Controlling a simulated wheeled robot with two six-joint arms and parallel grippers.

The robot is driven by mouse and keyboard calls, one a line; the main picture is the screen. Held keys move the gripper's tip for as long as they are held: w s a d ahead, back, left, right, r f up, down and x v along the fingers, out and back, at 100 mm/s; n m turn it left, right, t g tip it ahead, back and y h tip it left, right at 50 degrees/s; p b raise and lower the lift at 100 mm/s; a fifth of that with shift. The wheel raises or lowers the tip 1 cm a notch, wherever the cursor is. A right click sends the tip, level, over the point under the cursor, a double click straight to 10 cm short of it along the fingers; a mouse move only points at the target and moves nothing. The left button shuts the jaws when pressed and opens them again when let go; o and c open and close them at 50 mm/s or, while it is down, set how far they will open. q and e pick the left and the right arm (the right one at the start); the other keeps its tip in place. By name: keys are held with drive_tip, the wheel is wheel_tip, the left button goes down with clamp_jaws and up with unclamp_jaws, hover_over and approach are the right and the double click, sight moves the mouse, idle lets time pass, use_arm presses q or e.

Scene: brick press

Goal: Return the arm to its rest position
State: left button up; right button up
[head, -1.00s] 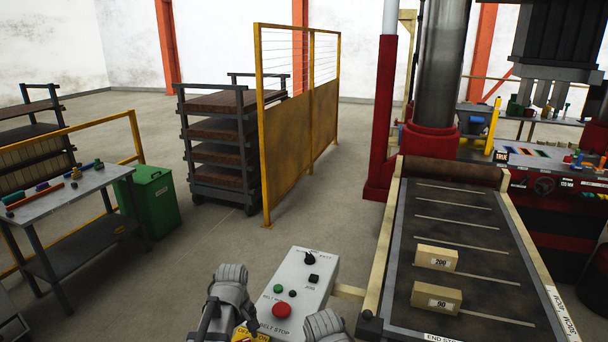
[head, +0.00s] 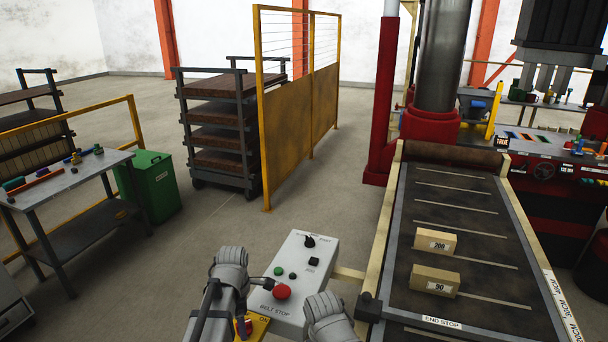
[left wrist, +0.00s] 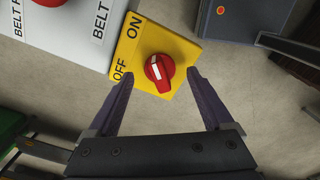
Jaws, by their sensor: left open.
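My left arm (head: 230,275) reaches in at the bottom of the head view, beside the grey control box (head: 305,262). In the left wrist view my left gripper (left wrist: 161,72) is open, its two dark fingers spread apart. A red rotary knob (left wrist: 160,72) on a yellow ON/OFF plate (left wrist: 140,50) lies between and beyond the fingertips. I see no object held. The yellow plate also shows in the head view (head: 258,324), partly covered by my arm. My right arm (head: 330,316) shows at the bottom edge; its gripper is out of view.
The box carries a red stop button (head: 282,292). A work table (head: 75,180) and green bin (head: 148,188) stand left. Floor between bin and box is clear.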

use_arm(q)
drive_tip(key=shift+n, duration=0.8)
drive_tip(key=shift+s, duration=0.1)
